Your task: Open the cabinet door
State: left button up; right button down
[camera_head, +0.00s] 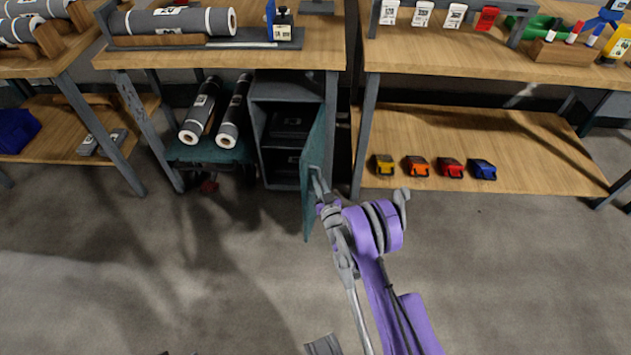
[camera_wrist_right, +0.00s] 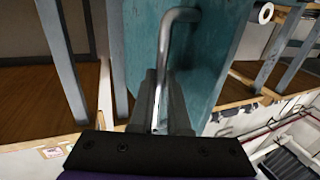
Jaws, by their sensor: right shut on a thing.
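The grey cabinet (camera_head: 285,95) stands under the middle workbench, with dark shelves visible inside. Its teal door (camera_head: 314,150) stands wide open, swung out toward me. The door also fills the middle of the right wrist view (camera_wrist_right: 212,60). A metal bar handle (camera_wrist_right: 163,60) is on the door's face. My right gripper (camera_head: 318,182) is at the door's right-hand face in the head view. Its fingers (camera_wrist_right: 160,108) are shut on the handle in the right wrist view. My left gripper is not seen clearly in either view.
Grey rolls (camera_head: 215,110) lie left of the cabinet. The workbench (camera_head: 225,58) is above it. A low wooden shelf (camera_head: 480,140) with small coloured items is to the right. The floor (camera_head: 200,270) before the cabinet is clear apart from my arm.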

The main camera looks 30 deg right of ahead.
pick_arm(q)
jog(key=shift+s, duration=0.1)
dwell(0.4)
pick_arm(e)
jog(key=c, duration=1.2)
grip_release()
jog(key=shift+o, duration=0.2)
